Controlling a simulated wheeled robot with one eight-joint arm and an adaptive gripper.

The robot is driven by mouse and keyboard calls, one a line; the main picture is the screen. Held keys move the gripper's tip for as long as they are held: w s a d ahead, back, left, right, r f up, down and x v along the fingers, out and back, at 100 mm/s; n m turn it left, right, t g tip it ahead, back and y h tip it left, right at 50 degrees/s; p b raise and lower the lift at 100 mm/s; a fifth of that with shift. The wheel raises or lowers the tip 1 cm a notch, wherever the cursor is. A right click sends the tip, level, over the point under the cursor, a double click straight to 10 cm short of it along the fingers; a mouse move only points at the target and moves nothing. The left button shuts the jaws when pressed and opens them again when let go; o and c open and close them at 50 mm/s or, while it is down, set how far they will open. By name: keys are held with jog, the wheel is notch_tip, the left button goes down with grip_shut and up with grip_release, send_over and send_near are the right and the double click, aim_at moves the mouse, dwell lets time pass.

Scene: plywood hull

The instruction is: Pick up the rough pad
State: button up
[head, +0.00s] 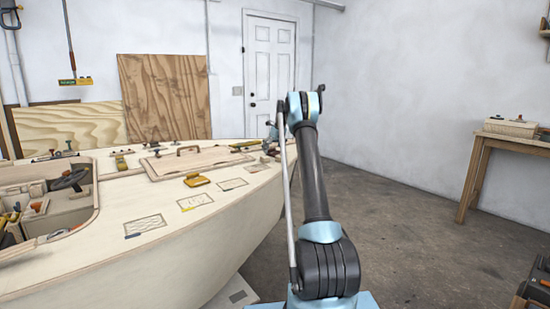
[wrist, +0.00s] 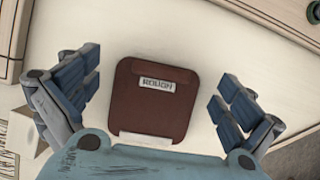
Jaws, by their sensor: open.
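The rough pad (wrist: 152,106) is a dark reddish-brown rounded block with a pale label on top, in the middle of the wrist view. The label's lettering is blurred but resembles "ROUGH". A pale strip shows at its lower edge. My gripper (wrist: 155,88) is open, with one blue finger on each side of the pad and a visible gap on both sides. In the head view my arm reaches over the far right end of the hull deck, and I cannot make out the pad there.
The pale plywood hull (head: 190,240) carries a hatch with a handle (head: 187,161), a yellow block (head: 197,180) and several outlined patches. An open tool compartment (head: 75,205) is at left. A wooden bench (head: 512,142) stands at right. The pad's surroundings look clear.

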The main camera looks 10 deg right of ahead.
jog(key=c, duration=0.9)
jog(key=shift+r, duration=0.15)
